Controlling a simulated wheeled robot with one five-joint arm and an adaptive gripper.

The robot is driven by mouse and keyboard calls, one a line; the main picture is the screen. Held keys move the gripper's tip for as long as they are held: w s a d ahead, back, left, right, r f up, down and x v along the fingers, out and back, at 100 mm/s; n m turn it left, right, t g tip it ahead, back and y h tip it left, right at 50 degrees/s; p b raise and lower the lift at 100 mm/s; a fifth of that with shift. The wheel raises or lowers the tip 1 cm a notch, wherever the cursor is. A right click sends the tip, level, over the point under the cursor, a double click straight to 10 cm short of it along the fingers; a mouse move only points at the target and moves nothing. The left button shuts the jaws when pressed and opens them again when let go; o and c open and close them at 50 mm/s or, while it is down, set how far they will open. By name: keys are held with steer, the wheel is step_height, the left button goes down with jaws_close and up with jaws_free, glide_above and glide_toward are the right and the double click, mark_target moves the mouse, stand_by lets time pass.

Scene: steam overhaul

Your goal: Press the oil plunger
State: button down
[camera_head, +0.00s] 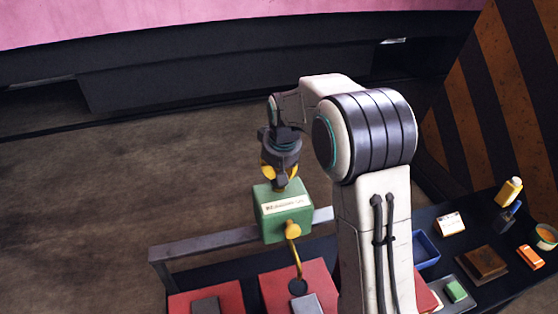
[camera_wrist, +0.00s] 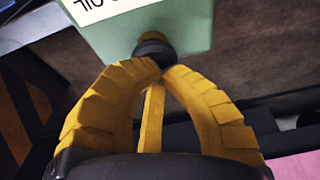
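The green oil box (camera_head: 287,218) with a white label stands by a grey rail. A brass spout (camera_head: 292,230) on its front curves down toward a red block. The oil plunger's dark knob (camera_wrist: 154,50) is on the box top in the wrist view. My gripper (camera_head: 280,178) is directly above the box, pointing down. In the wrist view its yellow fingers (camera_wrist: 152,66) curve together and their tips meet at the knob. They cover part of it, and I cannot tell whether they touch it. The fingers look shut with nothing held between them.
Red blocks (camera_head: 317,280) with grey tops lie in front of the box. To the right, a dark bench holds a blue tray (camera_head: 427,250), a brown block (camera_head: 482,263), a yellow bottle (camera_head: 509,191) and an orange item (camera_head: 530,257). The grey rail (camera_head: 205,243) runs behind the blocks.

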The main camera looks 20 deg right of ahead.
steer(key=shift+r+p, duration=0.3)
steer(key=shift+r, duration=0.15)
step_height(320, 180, up, 4)
steer(key=shift+f+p, duration=0.15)
steer(key=shift+p, duration=0.9)
steer(key=b+v, duration=0.1)
steer(key=v, duration=0.8)
steer(key=shift+b, duration=0.35)
steer(key=shift+s, duration=0.15)
steer(key=c, duration=2)
jaws_free()
steer(key=shift+r+p, duration=1.2)
steer(key=shift+r, duration=0.4)
jaws_close()
steer(key=shift+f, duration=0.1)
steer(key=shift+f, duration=0.1)
